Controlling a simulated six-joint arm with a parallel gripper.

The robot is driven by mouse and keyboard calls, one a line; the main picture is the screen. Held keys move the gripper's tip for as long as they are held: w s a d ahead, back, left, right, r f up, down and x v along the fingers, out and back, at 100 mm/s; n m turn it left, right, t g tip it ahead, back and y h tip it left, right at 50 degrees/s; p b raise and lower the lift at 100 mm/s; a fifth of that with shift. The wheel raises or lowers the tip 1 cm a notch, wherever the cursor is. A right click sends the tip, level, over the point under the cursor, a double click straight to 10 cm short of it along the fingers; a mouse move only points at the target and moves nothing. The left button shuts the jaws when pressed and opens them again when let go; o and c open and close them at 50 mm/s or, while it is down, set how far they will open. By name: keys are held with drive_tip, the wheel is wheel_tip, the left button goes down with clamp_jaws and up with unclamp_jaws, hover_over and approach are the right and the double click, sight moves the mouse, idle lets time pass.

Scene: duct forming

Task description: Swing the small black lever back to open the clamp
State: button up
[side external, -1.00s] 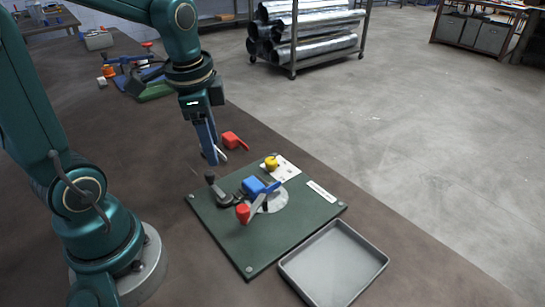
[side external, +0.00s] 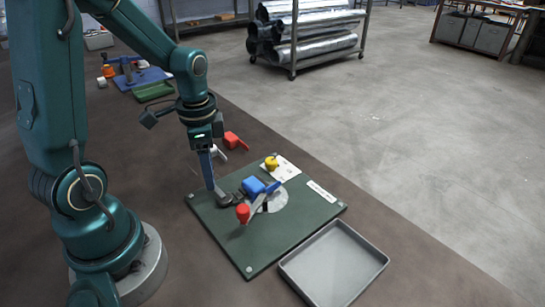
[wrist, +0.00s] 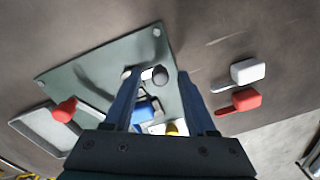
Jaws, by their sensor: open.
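The clamp sits on a dark green plate (side external: 300,225). Its small black lever (side external: 225,199) is at the plate's left edge, partly hidden by my gripper (side external: 211,187) in the side view. In the wrist view the lever's dark round knob (wrist: 160,76) lies between the tips of my gripper (wrist: 157,80), nearer the right finger. The two blue fingers stand apart on either side of it. I cannot tell whether either finger touches it. A blue block (side external: 253,186) and a red knob (side external: 242,213) on a metal arm are beside the lever.
A yellow knob (side external: 271,163) stands on a white card at the plate's back. A grey tray (side external: 334,262) lies at the front right. A red handle (side external: 234,140) and a white handle (wrist: 247,72) lie behind the plate. A green tray (side external: 153,92) is farther back.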

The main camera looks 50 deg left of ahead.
drive_tip(key=shift+c, duration=0.4)
clamp_jaws()
drive_tip(key=n, duration=0.1)
drive_tip(key=s+n, duration=0.1)
drive_tip(key=n, duration=0.2)
drive_tip(key=shift+s+d, duration=0.25)
drive_tip(key=shift+s, duration=0.15)
drive_tip(key=n, duration=0.1)
drive_tip(key=s+n, duration=0.1)
drive_tip(key=n, duration=0.1)
drive_tip(key=d+n, duration=0.1)
drive_tip(key=shift+s+n, duration=0.3)
drive_tip(key=shift+n, duration=0.1)
drive_tip(key=n, duration=0.1)
drive_tip(key=d+n, duration=0.1)
drive_tip(key=n, duration=0.1)
drive_tip(key=s+n, duration=0.1)
drive_tip(key=shift+d+g, duration=0.3)
drive_tip(key=shift+d, duration=0.05)
drive_tip(key=shift+s+d+n, duration=0.1)
drive_tip(key=shift+d+n, duration=0.35)
drive_tip(key=shift+n, duration=0.75)
drive_tip(key=shift+s+d+n, duration=0.1)
drive_tip(key=shift+d+n, duration=0.35)
drive_tip(key=shift+n, duration=0.75)
